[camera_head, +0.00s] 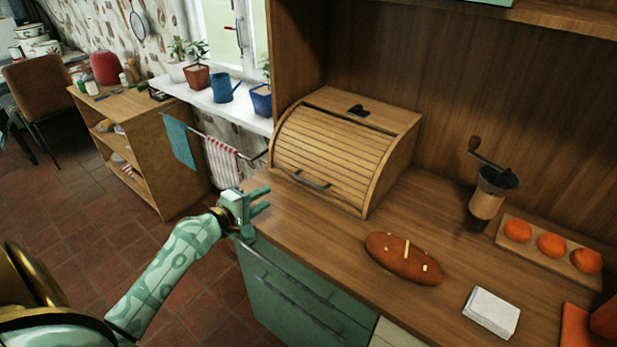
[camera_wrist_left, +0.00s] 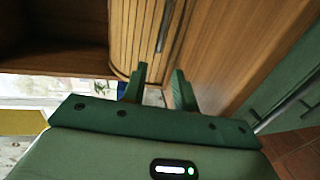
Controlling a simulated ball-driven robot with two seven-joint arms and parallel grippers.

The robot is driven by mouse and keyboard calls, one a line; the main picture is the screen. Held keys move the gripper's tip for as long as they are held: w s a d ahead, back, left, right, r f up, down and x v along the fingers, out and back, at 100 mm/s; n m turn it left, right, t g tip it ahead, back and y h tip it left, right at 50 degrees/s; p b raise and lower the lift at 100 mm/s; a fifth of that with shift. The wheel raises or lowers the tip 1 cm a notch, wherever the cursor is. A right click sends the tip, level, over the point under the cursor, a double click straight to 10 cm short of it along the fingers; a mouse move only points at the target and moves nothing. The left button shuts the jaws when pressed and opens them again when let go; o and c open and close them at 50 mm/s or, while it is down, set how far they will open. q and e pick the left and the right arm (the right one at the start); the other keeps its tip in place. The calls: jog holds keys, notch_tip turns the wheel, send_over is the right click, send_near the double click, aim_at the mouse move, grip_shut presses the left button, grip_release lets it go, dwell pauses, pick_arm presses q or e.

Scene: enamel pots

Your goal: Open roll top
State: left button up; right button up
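The wooden roll top box (camera_head: 345,150) stands on the counter, its slatted roll top (camera_head: 330,147) down and shut. Its dark bar handle (camera_head: 311,181) is near the lower front edge. In the left wrist view the slatted front (camera_wrist_left: 137,35) and the handle (camera_wrist_left: 164,24) show beyond the fingers. My left gripper (camera_head: 265,200) is at the counter's front left edge, left of and in front of the handle, not touching it. Its fingers (camera_wrist_left: 160,75) are apart with nothing between them. My right gripper is not in view.
A loaf (camera_head: 403,258) lies on the counter in front of the box, with a white napkin stack (camera_head: 491,312) to its right. A coffee grinder (camera_head: 490,194) and a board of orange fruit (camera_head: 551,245) stand at right. The counter before the handle is clear.

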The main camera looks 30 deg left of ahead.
aim_at(299, 179)
pick_arm(q)
jog(key=b+x, duration=0.1)
jog(key=x, duration=0.4)
jog(key=b+x, duration=0.2)
jog(key=x, duration=0.2)
jog(key=b+x, duration=0.1)
jog(key=x, duration=0.4)
jog(key=shift+w+f+b, duration=0.25)
jog(key=shift+f+b, duration=0.05)
jog(key=shift+f, duration=0.1)
jog(key=shift+w, duration=0.55)
jog(key=shift+r, duration=0.1)
grip_shut()
